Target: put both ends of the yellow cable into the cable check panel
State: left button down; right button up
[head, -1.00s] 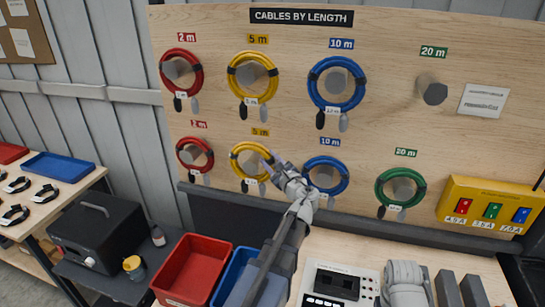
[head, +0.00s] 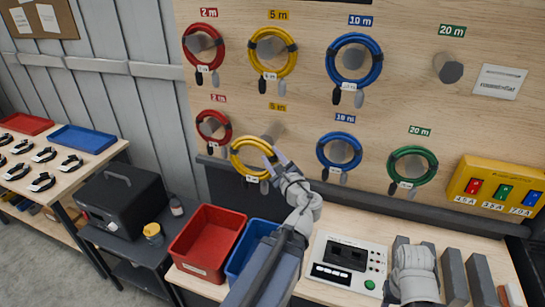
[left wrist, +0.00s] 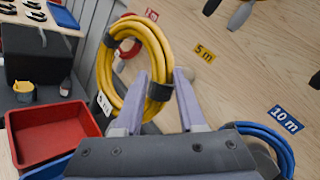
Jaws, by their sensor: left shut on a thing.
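My left gripper (head: 275,160) is shut on the lower yellow cable coil (head: 236,160), at its right side. The left wrist view shows the fingers (left wrist: 163,80) around the strapped part of the yellow coil (left wrist: 104,72). The coil hangs in front of and below its peg (head: 273,131) and looks clear of it. A second yellow coil (head: 290,64) hangs on the upper peg. A grey-white tester with dark sockets and a green button, likely the cable check panel (head: 322,283), lies on the bench. Part of my right arm shows beside it; its jaws are not visible.
Red (head: 228,134), blue (head: 320,150) and green (head: 434,176) coils hang nearby. Below stand a red bin (head: 190,262) and a blue bin (head: 236,262), partly behind my left arm. A yellow switch box (head: 470,168) is at the right. Dark blocks (head: 480,280) stand right of my right arm.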

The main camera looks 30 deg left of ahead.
pick_arm(q)
jog(key=shift+s+r, duration=0.15)
jog(key=shift+w+a, duration=0.1)
jog(key=shift+w, duration=0.45)
jog(key=w+a, duration=0.2)
jog(key=w, duration=0.6)
jog(key=w+a+f+b, duration=0.1)
jog(key=w+a, duration=0.1)
jog(key=w, duration=0.6)
jog(key=shift+f, duration=0.2)
dwell(4.8)
jog(key=shift+d, duration=0.1)
